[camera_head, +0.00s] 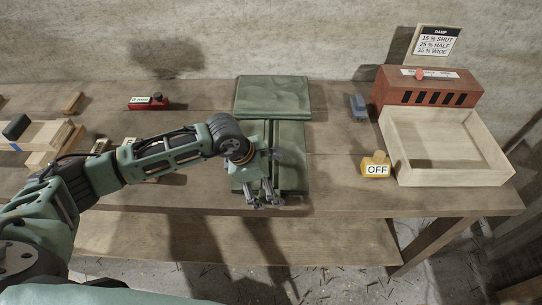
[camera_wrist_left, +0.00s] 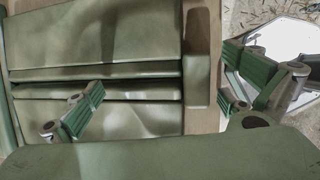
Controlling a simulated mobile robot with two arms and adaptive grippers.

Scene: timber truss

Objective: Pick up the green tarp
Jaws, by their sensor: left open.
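Green folded cloth, the tarp, lies on the wooden bench in the middle of the head view. It shows as a back slab (camera_head: 272,97) and a front part (camera_head: 292,150) with a dark lengthwise line; I cannot tell whether they are one piece. My left gripper (camera_head: 263,199) is open over the front part, its fingertips near the bench's front edge, and hides some of the cloth. In the left wrist view the tarp (camera_wrist_left: 95,38) fills much of the left side, and the open fingers (camera_wrist_left: 165,100) stand wide apart, with nothing visibly gripped. My right gripper is out of view.
A yellow block marked OFF (camera_head: 376,166), a small blue-grey item (camera_head: 358,106) and a pale wooden tray (camera_head: 455,178) by a red slotted box (camera_head: 425,92) lie right. A red tool (camera_head: 148,103) and timber pieces (camera_head: 45,136) lie left. A wall stands behind.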

